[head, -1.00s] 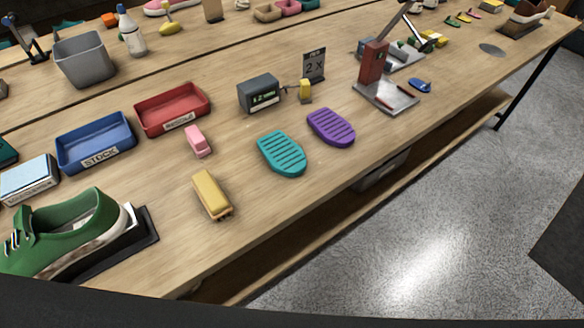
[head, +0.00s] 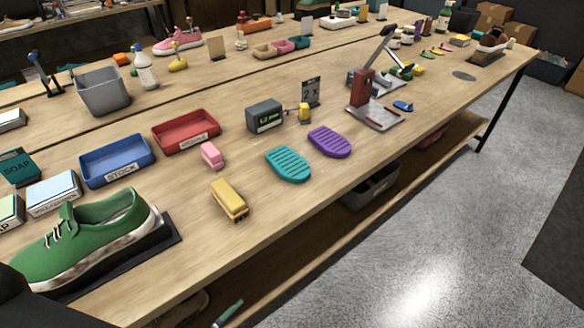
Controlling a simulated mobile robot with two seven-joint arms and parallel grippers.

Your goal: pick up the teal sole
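The teal sole (head: 289,164) lies flat on the wooden table, ribbed side up, near the table's front edge in the head view. A purple sole (head: 329,142) lies just to its right and a little farther back, apart from it. Nothing covers the teal sole. Neither of my grippers shows in the head view.
A yellow brush (head: 229,199) and a pink block (head: 212,155) lie left of the teal sole. A grey timer box (head: 265,115) and a small sign (head: 311,92) stand behind it. Blue (head: 117,160) and red (head: 186,132) trays and a green sneaker (head: 85,236) are farther left.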

